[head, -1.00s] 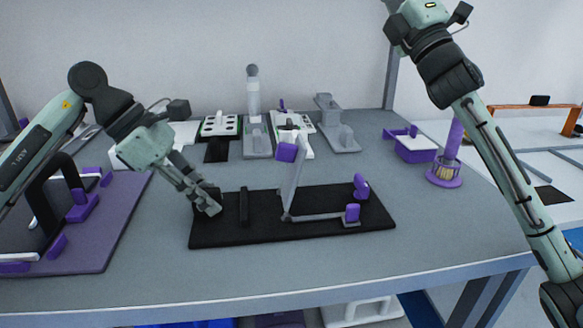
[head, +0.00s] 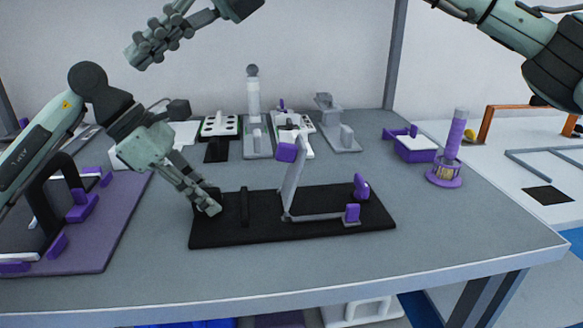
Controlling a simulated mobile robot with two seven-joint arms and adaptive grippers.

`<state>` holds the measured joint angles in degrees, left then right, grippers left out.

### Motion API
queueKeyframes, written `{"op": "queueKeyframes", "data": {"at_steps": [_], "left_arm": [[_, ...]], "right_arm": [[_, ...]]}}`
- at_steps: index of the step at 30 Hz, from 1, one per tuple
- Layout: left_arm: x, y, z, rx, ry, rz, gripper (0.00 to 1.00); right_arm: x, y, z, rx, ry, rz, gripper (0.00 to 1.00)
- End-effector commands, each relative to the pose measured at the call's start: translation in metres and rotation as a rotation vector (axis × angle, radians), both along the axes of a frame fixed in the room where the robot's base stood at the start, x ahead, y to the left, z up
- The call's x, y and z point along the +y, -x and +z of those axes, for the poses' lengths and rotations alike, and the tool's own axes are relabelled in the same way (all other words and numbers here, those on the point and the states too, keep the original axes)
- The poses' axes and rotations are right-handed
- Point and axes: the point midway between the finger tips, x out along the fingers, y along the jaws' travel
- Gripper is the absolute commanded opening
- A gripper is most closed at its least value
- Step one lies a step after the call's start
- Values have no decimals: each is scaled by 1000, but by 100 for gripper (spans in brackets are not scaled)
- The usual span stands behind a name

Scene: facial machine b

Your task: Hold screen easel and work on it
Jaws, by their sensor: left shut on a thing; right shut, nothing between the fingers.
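The screen easel has a flat black base (head: 320,200) lying on the grey table. A thin grey panel (head: 293,182) stands tilted on it, with a purple block (head: 287,152) at its top. A grey bar with a purple end block (head: 352,213) runs along the base, and a purple knob (head: 361,187) stands at the right. My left gripper (head: 208,209) is shut on a black upright part at the base's left end; its fingers partly hide that part. My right gripper (head: 136,60) is shut and empty, high above the table at the upper left, apart from the easel.
A purple board with a black frame (head: 110,225) lies at the left. White and grey fixtures (head: 256,140) line the table's back. A purple box (head: 415,150) and a purple brush holder (head: 446,175) stand at the right. The front of the table (head: 300,275) is clear.

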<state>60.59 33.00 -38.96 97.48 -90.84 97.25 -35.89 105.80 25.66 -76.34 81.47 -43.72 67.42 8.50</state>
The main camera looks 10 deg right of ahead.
Motion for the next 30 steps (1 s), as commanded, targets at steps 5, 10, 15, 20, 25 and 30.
{"op": "queueKeyframes", "data": {"at_steps": [5,10,15,20,25,30], "left_arm": [[1,0,-3,4,-4,1,0],[1,0,-3,4,-5,0,0],[1,0,-3,4,-5,-1,0],[1,0,-3,4,-5,0,0],[1,0,-3,4,-5,0,0],[1,0,-3,4,-5,0,0]], "right_arm": [[-69,-18,-20,2,482,-173,0],[-132,-27,-22,20,778,-323,0],[-165,-28,-32,27,941,-347,0],[-173,-27,-41,29,982,-344,0],[-173,-27,-60,30,981,-341,0],[-173,-27,-82,31,980,-340,0]]}}
